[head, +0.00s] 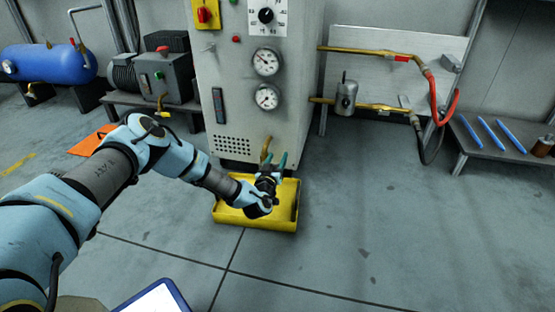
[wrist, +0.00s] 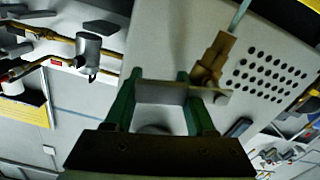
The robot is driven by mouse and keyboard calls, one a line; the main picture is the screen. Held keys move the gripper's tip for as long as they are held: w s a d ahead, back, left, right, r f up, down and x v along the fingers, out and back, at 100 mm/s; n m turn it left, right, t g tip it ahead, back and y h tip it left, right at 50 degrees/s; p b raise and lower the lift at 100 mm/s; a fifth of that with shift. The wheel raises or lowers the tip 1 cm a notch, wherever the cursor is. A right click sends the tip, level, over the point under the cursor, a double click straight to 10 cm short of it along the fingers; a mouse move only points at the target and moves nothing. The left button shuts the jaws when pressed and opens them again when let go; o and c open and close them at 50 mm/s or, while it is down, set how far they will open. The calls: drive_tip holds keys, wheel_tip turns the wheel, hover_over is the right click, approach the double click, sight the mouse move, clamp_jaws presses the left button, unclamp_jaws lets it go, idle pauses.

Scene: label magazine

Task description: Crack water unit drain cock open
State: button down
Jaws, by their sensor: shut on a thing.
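The drain cock is a brass valve (wrist: 212,57) on the grey unit (head: 265,105), low on its front by the vent holes. Its brass body (head: 266,147) also shows in the head view. A flat grey lever (wrist: 165,92) reaches out from the valve across my gripper in the wrist view. My gripper (wrist: 160,90) has green fingers, one at each side of the lever, and is shut on it. In the head view my gripper (head: 274,163) is just in front of the valve, above the yellow tray (head: 228,219). The lever is hidden there.
The yellow tray stands on the floor under my gripper. A compressor with a blue tank (head: 48,63) is at the left. A board with brass pipes (head: 360,50) and hoses is at the right, beside a bench (head: 500,140). The floor in front is clear.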

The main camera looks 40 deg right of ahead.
drive_tip(key=c, duration=0.5)
unclamp_jaws()
drive_tip(key=shift+f, duration=0.1)
